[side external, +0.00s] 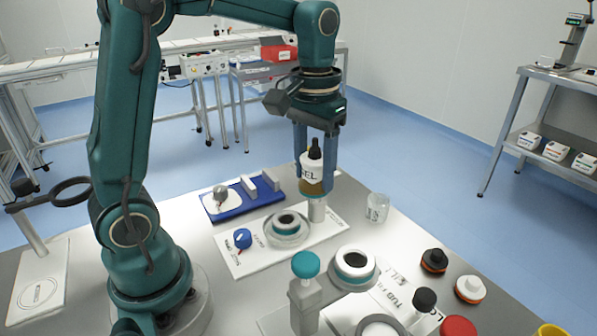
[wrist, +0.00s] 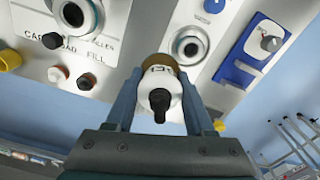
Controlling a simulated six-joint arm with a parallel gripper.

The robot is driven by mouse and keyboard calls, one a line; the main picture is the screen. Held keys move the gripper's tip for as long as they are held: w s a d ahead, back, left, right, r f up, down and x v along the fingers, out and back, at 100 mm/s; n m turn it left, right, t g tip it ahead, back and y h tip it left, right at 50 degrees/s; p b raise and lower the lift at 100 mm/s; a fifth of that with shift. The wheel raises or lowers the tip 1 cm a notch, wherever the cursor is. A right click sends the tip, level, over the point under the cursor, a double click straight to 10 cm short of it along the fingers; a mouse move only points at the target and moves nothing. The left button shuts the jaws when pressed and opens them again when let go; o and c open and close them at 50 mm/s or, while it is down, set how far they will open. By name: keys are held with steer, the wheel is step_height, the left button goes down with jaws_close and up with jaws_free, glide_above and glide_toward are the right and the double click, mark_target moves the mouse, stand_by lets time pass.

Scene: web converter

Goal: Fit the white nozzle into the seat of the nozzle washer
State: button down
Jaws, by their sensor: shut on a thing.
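My gripper (side external: 316,190) points down and is shut on a small bottle (side external: 313,172) with a white lettered label, an amber lower part and a black tip. In the wrist view the bottle (wrist: 160,86) sits between both fingers, black tip toward the camera. It is held over the right end of a white panel (side external: 245,262), above a short metal cylinder (side external: 317,212); contact between them cannot be told. A round ringed seat (side external: 287,222) is on this panel, left of the bottle, with a blue knob (side external: 242,238) beside it. I cannot tell which piece is the white nozzle.
A blue tray (side external: 238,207) with white blocks lies behind the panel. A clear beaker (side external: 377,207) stands right of my gripper. In front are a second ringed seat (side external: 354,265), a teal-topped post (side external: 305,265) and several small capped pieces, including a black one (side external: 434,259).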

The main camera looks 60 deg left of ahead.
steer(key=s+a+n, duration=0.2)
steer(key=a, duration=0.4)
steer(key=shift+f+n, duration=0.35)
steer(key=shift+n, duration=0.05)
steer(key=shift+f, duration=0.15)
steer(key=shift+f, duration=2.65)
steer(key=shift+f, duration=1.9)
steer(key=shift+c, duration=0.9)
jaws_free()
